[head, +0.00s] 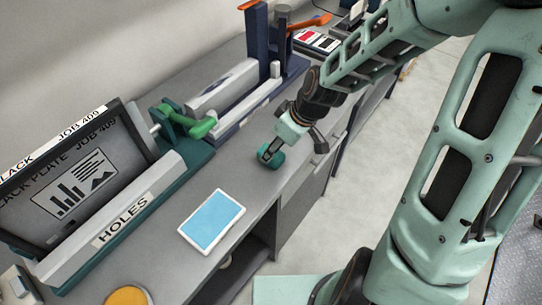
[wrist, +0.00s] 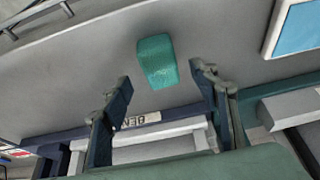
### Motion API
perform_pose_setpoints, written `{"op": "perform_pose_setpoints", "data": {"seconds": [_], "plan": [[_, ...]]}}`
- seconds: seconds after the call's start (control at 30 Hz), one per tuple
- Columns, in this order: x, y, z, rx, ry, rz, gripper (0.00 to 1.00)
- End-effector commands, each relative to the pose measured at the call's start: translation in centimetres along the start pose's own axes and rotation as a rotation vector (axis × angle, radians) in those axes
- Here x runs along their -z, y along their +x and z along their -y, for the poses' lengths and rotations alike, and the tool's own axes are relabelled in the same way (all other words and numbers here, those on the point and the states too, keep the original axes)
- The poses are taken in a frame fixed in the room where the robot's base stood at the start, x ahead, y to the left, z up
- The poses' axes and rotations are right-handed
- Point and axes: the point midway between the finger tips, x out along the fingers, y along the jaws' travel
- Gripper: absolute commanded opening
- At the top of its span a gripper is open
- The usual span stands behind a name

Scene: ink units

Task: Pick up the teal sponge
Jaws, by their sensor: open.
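The teal sponge (head: 271,157) lies on the grey counter near its front edge in the head view. It also shows in the wrist view (wrist: 157,62) as a small rounded block at the upper middle. My gripper (head: 268,150) is right at the sponge in the head view, and its near finger covers part of it. In the wrist view my gripper (wrist: 162,85) is open, with one finger to the left and one to the right of the sponge. The sponge lies a little beyond the fingertips, and no contact shows.
A blue-and-white pad (head: 212,220) lies on the counter (head: 180,188). A yellow round item (head: 128,297) sits at lower left.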

Motion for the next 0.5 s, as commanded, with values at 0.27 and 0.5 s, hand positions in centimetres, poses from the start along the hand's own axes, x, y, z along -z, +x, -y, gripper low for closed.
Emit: {"op": "perform_pose_setpoints", "data": {"seconds": [0.27, 0.5], "plan": [[0.1, 3.3, 0.2, 0.002, -0.002, 0.0, 0.55], [0.1, 4.5, 0.1, 0.0, -0.001, -0.001, 0.55]]}}
